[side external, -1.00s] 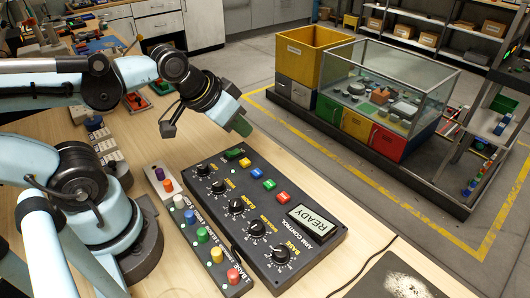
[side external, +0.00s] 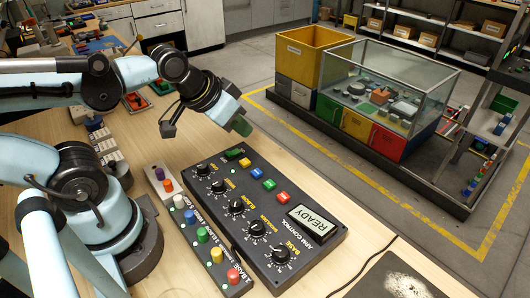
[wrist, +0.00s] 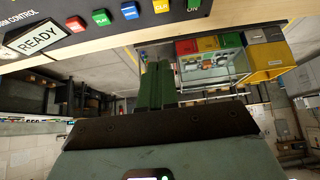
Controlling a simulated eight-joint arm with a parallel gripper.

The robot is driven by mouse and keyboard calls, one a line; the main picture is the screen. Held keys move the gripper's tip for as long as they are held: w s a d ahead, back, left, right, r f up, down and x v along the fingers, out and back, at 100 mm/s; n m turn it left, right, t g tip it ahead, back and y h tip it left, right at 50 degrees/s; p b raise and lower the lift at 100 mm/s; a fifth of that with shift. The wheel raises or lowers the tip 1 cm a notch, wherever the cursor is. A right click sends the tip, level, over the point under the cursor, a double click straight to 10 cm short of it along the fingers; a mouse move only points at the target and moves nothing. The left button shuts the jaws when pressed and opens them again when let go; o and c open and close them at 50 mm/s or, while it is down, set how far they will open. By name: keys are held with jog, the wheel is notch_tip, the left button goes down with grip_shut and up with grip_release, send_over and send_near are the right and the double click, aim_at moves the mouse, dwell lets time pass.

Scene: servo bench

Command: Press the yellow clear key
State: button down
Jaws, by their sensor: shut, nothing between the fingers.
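In the wrist view the yellow key (wrist: 161,6), marked CLR, is cut by the top edge. My gripper (side external: 241,126) hangs in the air above and beyond the panel's far end, apart from the key. Its green fingers (wrist: 155,88) are shut together with nothing between them. The key's face shows in the side view, and nothing covers it.
Blue (side external: 257,172), green (side external: 269,184) and red (side external: 283,197) keys line up beside the yellow one. A green switch (side external: 234,153) lies close by. The display (side external: 314,223) reads READY. Several knobs and a strip of coloured pegs (side external: 202,235) are to the left.

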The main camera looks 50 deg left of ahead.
aim_at(240, 162)
jog(key=shift+a, duration=0.1)
jog(key=n+h, duration=0.1)
jog(key=a+r+n+t+h, duration=0.1)
jog(key=n, duration=0.1)
jog(key=r+n, duration=0.1)
jog(key=n, duration=0.1)
jog(key=shift+w+a+t+h, duration=0.25)
jog(key=shift+w+t+h, duration=0.05)
jog(key=shift+h, duration=0.1)
jog(key=shift+f, duration=4.35)
jog(key=shift+f, duration=0.15)
jog(key=shift+f, duration=0.35)
